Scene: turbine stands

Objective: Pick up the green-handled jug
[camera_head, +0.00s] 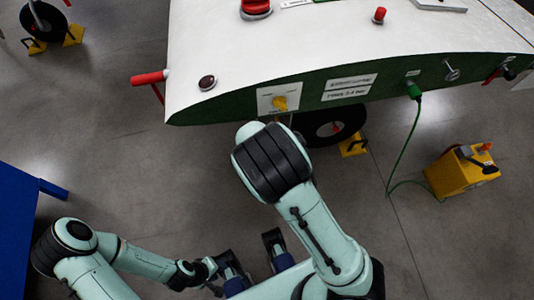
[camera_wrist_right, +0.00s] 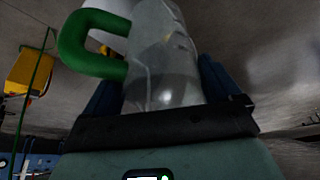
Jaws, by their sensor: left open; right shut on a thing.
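The jug (camera_wrist_right: 158,62) is clear, with a thick green handle (camera_wrist_right: 82,45) on its left side, and it fills the upper middle of the right wrist view. My right gripper (camera_wrist_right: 160,88) is shut on the jug, with a blue finger on each side of its body. The jug's far end runs out at the top of that view. I do not make out the jug in the head view. My left gripper (camera_head: 254,258) is open and empty over the floor at the bottom of the head view, with its dark fingers apart.
A white and green turbine stand (camera_head: 300,50) spans the top, with a red handle (camera_head: 149,78) at its left end. A yellow box (camera_head: 463,172) with a green cable stands on the floor at right. A blue table (camera_head: 18,225) is at left.

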